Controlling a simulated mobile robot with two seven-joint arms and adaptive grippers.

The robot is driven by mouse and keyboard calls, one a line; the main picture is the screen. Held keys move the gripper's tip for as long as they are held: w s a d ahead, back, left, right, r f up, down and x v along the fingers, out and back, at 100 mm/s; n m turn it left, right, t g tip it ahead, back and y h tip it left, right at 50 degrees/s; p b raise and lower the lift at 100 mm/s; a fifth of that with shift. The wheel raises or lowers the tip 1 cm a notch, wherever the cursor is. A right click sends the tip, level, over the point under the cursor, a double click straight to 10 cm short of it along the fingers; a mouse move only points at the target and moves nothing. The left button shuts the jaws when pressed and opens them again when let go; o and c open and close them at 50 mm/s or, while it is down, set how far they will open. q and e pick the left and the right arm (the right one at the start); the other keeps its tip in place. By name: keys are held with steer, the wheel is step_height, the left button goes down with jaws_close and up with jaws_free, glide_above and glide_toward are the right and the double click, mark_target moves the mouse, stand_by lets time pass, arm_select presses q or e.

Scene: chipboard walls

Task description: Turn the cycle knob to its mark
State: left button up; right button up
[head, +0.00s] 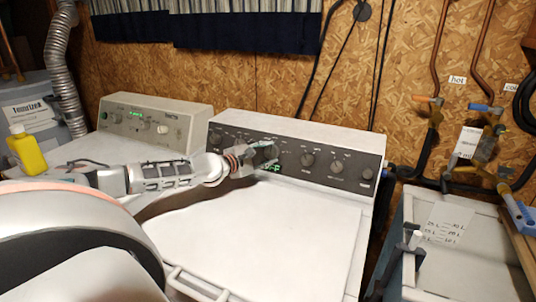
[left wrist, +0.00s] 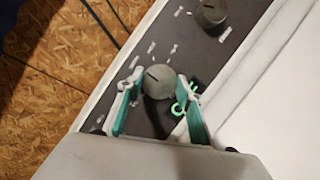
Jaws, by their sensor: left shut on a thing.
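The control panel (head: 335,166) of the front white machine carries a row of dark round knobs. My left gripper (head: 262,157) reaches it from the left in the head view and is shut on a dark grey knob beside a green lit display (head: 271,167). In the left wrist view, my left gripper's teal-padded fingers (left wrist: 157,100) stand on both sides of this knob (left wrist: 158,82). A short dark pointer line shows on its face, toward the upper left. White marks lie around it; which is the target mark I cannot tell. My right gripper is not in view.
Another knob (left wrist: 211,13) sits farther along the panel. A second machine (head: 155,122) stands behind on the left, with a yellow bottle (head: 26,152) at far left. A utility sink (head: 465,250) and pipes are at right. The front machine's white top (head: 260,235) is clear.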

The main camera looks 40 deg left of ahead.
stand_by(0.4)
arm_select(q)
steer(key=o, duration=1.1)
steer(key=shift+s+a, duration=0.1)
steer(key=shift+s, duration=0.75)
steer(key=shift+s+r, duration=0.35)
steer(key=shift+s, duration=1.35)
steer(key=shift+s+r, duration=0.4)
steer(key=shift+s, duration=1.25)
steer(key=shift+s+r, duration=0.35)
steer(key=shift+s, duration=1.35)
